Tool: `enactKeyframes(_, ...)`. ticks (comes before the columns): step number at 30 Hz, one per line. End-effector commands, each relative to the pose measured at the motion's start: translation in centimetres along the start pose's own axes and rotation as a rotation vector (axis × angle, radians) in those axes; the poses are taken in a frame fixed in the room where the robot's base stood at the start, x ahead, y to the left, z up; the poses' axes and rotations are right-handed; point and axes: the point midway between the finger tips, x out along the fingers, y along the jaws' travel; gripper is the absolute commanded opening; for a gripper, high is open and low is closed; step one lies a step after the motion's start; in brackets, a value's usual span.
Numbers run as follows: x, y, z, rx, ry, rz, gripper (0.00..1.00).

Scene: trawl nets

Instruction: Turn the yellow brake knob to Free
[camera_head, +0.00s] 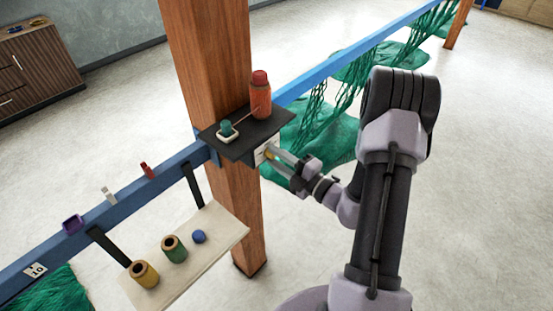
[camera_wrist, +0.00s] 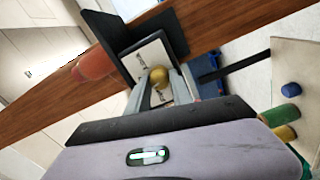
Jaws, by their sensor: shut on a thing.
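The yellow brake knob (camera_wrist: 159,78) sits on a white plate (camera_wrist: 147,62) with dark lettering too small to read. The plate is fixed below the black shelf on the wooden post. My gripper (camera_wrist: 161,84) is shut on the knob, one finger on each side of it. In the head view my gripper (camera_head: 272,157) reaches the plate (camera_head: 262,150) from the right, and the knob is mostly hidden between the fingers. I cannot tell which label the knob points to.
Just above is the black shelf (camera_head: 245,142) with an orange bottle (camera_head: 260,98) and a small green item (camera_head: 227,129). The wooden post (camera_head: 210,60) and blue rail (camera_head: 330,68) stand close. A board (camera_head: 215,240) holds spools. Green netting hangs behind.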

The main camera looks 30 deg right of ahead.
Motion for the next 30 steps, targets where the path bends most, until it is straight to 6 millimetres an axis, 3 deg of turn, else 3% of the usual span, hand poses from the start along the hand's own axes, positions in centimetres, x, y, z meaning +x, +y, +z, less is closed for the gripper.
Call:
enactKeyframes(18,0.03,-0.1,0.17,-0.559,0.013,0.004,0.0)
enactKeyframes(30,0.03,-0.01,0.17,-0.776,0.018,0.004,0.0)
